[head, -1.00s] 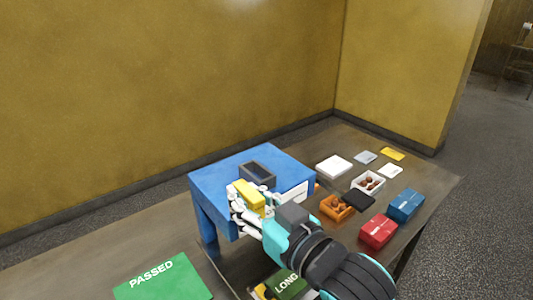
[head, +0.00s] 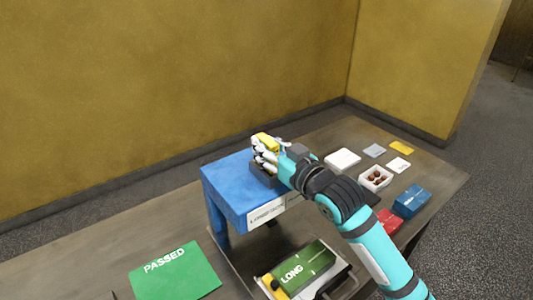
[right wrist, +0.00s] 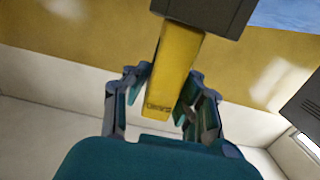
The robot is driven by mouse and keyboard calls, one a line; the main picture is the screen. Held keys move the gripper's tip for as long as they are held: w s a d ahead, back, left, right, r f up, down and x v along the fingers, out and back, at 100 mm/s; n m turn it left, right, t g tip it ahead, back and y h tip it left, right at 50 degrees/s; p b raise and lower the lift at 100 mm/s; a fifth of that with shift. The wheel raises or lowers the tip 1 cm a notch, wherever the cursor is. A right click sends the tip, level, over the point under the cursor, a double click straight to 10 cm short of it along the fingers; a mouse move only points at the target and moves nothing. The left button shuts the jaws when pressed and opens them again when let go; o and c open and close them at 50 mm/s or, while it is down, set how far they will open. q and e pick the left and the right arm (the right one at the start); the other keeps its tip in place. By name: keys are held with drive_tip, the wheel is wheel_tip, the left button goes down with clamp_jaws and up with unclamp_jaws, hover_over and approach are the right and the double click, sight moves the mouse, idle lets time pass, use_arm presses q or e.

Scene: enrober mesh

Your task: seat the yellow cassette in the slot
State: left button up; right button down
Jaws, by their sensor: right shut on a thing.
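My right gripper (head: 262,156) is shut on the yellow cassette (head: 265,139), above the top of the blue stand (head: 225,181). The dark grey slot housing (head: 259,178) on that stand is partly hidden by my gripper and arm. In the right wrist view the cassette (right wrist: 176,62) shows between the fingers of my right gripper (right wrist: 165,90), and its far end meets the edge of a dark grey block (right wrist: 212,10). I cannot tell whether the cassette is inside the slot. My left gripper is not in view.
A machine labelled LONG (head: 303,272) sits at the front. A green PASSED mat (head: 175,278) lies at left. On the right are a white box (head: 343,160), a tray of brown balls (head: 375,180), a red box (head: 388,221) and a blue box (head: 411,202).

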wheel_tip(320, 180, down, 2)
drive_tip(key=shift+f+p, duration=0.2)
drive_tip(key=shift+p, duration=0.15)
drive_tip(key=shift+f, duration=0.25)
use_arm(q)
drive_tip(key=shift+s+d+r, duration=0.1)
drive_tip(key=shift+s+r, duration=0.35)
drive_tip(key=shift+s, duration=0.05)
use_arm(e)
drive_tip(key=shift+f, duration=0.2)
drive_tip(key=c, duration=1.1)
unclamp_jaws()
